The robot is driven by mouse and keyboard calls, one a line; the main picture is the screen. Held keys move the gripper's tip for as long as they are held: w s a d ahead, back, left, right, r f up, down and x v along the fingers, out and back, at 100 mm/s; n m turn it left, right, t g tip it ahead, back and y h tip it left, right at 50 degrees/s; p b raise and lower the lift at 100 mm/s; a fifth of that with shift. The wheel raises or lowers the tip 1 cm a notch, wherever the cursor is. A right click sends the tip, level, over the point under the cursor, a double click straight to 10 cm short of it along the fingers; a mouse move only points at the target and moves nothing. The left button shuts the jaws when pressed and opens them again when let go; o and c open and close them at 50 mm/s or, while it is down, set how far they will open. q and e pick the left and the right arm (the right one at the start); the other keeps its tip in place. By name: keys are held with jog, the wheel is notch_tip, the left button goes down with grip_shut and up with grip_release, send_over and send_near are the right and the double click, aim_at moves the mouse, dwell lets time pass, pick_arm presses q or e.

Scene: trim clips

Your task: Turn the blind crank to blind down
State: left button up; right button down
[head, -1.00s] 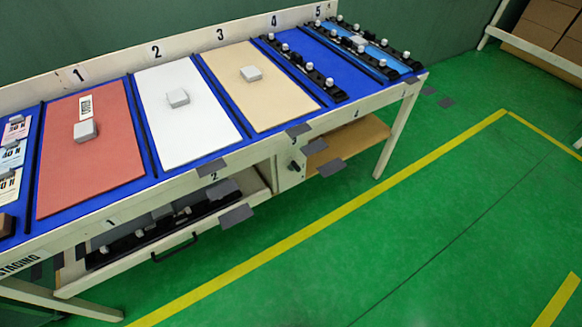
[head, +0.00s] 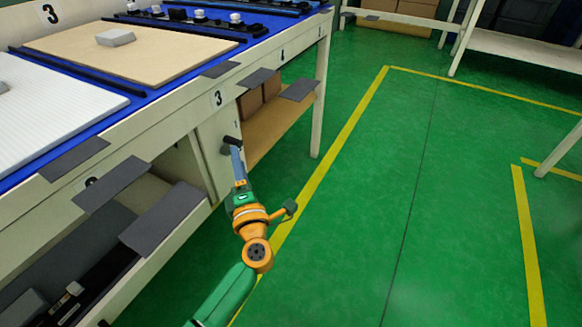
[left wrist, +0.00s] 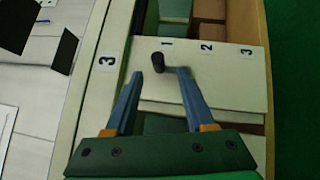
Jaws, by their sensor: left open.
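The blind crank shows as a dark handle (head: 232,141) on the white panel under the table, below the number 3 sign. In the left wrist view the crank's black knob (left wrist: 159,62) stands out from the white panel, with its arm reaching to the right. My left gripper (head: 236,152) is right at the crank and partly covers it. In the left wrist view the left gripper (left wrist: 160,74) is open, with the knob just ahead of and between its fingertips. Contact cannot be told. My right gripper is not in view. I cannot make out the blind.
Grey flaps (head: 150,220) stick out from the table's front edge (head: 150,130) close to my left arm. Open shelves lie left and right of the crank panel. A table leg (head: 320,95) stands farther right. The green floor (head: 400,200) to the right is clear.

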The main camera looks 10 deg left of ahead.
aim_at(234, 139)
pick_arm(q)
jog(key=b+x, duration=0.1)
jog(key=x, duration=0.5)
jog(key=shift+w+a+r, duration=0.2)
jog(key=shift+w+a, duration=0.05)
jog(key=shift+w, duration=0.1)
grip_shut()
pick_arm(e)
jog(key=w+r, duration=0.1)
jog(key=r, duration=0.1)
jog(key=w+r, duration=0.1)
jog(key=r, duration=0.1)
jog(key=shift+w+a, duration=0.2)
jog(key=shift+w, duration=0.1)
